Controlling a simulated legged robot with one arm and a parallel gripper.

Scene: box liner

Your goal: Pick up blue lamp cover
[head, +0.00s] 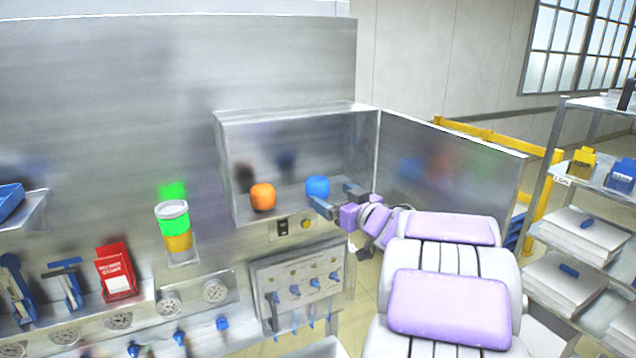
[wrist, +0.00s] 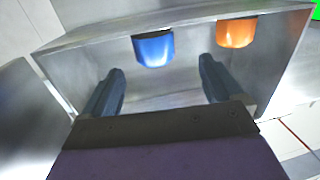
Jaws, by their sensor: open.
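The blue lamp cover (head: 317,187) is a small rounded piece on the floor of an open metal compartment, towards its right side. In the wrist view the blue lamp cover (wrist: 154,49) shows ahead, between the lines of my two fingers and beyond their tips. My gripper (head: 337,198) is at the compartment's open front, close to the cover. In the wrist view my gripper (wrist: 160,72) has its fingers spread wide, with nothing between them. I cannot tell the exact gap from the fingertips to the cover.
An orange cover (head: 263,197) sits left of the blue one in the metal compartment (head: 231,135). The compartment's open door (head: 455,160) stands out to the right, beside my arm. A green and amber signal light (head: 174,228) is on the panel to the left. Shelves (head: 590,175) stand at far right.

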